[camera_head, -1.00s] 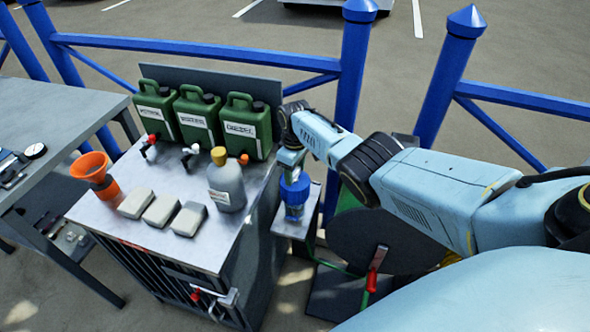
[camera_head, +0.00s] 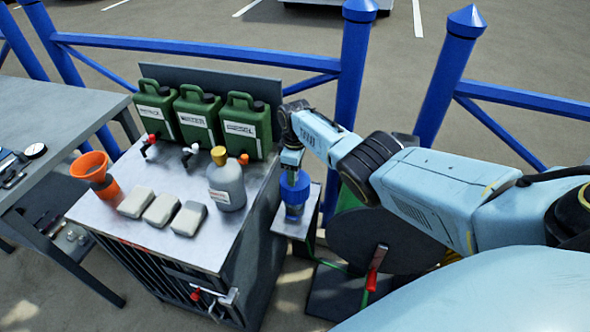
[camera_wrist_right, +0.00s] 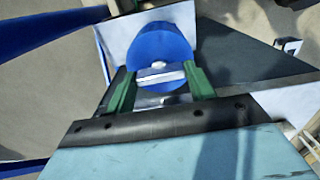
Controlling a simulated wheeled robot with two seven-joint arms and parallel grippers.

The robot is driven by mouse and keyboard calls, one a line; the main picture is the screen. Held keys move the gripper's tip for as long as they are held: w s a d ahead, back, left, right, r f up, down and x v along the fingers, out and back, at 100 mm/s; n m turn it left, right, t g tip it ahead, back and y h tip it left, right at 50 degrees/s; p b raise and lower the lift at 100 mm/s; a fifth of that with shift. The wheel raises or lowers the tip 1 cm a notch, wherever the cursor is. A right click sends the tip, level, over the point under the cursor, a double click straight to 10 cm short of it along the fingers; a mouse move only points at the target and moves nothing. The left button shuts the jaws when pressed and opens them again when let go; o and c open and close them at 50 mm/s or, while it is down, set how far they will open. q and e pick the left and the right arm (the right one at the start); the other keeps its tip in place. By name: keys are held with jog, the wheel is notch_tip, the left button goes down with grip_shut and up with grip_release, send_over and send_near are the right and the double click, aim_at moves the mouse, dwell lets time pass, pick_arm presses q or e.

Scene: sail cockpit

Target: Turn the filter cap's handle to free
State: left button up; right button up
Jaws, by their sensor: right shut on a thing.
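The blue filter cap (camera_head: 295,190) sits on its housing on a small grey shelf beside the cabinet. In the right wrist view the round blue cap (camera_wrist_right: 155,52) has a pale metal handle (camera_wrist_right: 158,76) across it. My right gripper (camera_wrist_right: 160,85) points down over the cap, its green fingers on either side of the handle, shut on it. In the head view my right gripper (camera_head: 291,163) partly hides the top of the cap. My left gripper is not in view.
The cabinet top (camera_head: 160,240) holds several green canisters (camera_head: 240,122), a grey bottle (camera_head: 226,186), an orange funnel (camera_head: 92,168) and pale blocks (camera_head: 161,209). A hose reel (camera_head: 385,238) stands right of the shelf. Blue railings (camera_head: 348,80) run behind.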

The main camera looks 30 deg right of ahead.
jog(key=o, duration=1)
jog(key=shift+r, duration=0.1)
jog(key=shift+r, duration=0.35)
notch_tip(320, 180, up, 13)
jog(key=p, duration=0.4)
jog(key=shift+f, duration=0.2)
jog(key=shift+f, duration=0.1)
